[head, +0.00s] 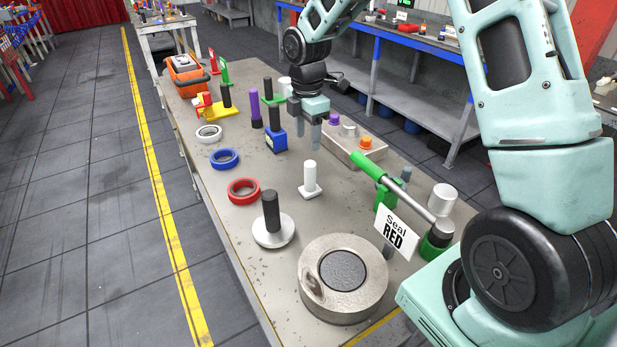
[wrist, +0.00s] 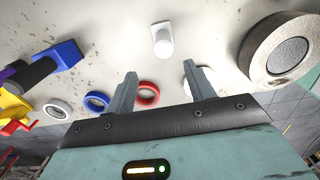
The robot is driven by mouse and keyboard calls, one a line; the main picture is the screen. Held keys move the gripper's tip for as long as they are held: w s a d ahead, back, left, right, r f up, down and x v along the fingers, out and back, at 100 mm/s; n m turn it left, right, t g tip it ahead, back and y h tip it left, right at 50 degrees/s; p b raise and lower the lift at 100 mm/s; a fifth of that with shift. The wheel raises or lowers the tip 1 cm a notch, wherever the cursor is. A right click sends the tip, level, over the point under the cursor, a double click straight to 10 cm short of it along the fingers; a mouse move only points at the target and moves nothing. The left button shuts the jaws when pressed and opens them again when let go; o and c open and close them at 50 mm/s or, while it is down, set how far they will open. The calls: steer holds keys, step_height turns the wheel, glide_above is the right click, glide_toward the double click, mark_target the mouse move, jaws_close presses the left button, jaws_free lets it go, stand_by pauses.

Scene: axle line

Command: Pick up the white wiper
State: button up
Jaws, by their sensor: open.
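The white wiper (head: 311,182) stands upright on the table, a round white handle on a flat white base. In the wrist view the white wiper (wrist: 162,40) lies beyond the fingertips, roughly centred between them and apart from them. My gripper (head: 308,138) is open and empty, above the table and a little behind the wiper in the head view. Its two spread fingers also show in the wrist view (wrist: 160,72).
A black-handled disc tool (head: 271,222) and a large metal ring (head: 343,279) stand in front of the wiper. Red (head: 243,191), blue (head: 224,159) and white (head: 208,134) rings lie left. A blue-based tool (head: 276,138) and a block with knobs (head: 352,150) stand near my gripper.

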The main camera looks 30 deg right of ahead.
mark_target(308, 162)
step_height(308, 162, down, 8)
steer(key=shift+r+p, duration=0.1)
steer(key=shift+p, duration=0.8)
steer(key=shift+s+d+f+p, duration=0.15)
steer(key=shift+f+p, duration=0.5)
steer(key=shift+f, duration=0.7)
steer(key=shift+s+d+f+p, duration=0.15)
steer(key=shift+f+p, duration=0.5)
steer(key=shift+f, duration=0.65)
steer(key=shift+a, duration=0.1)
steer(key=c, duration=1.1)
steer(key=shift+o, duration=0.2)
steer(key=shift+r, duration=0.1)
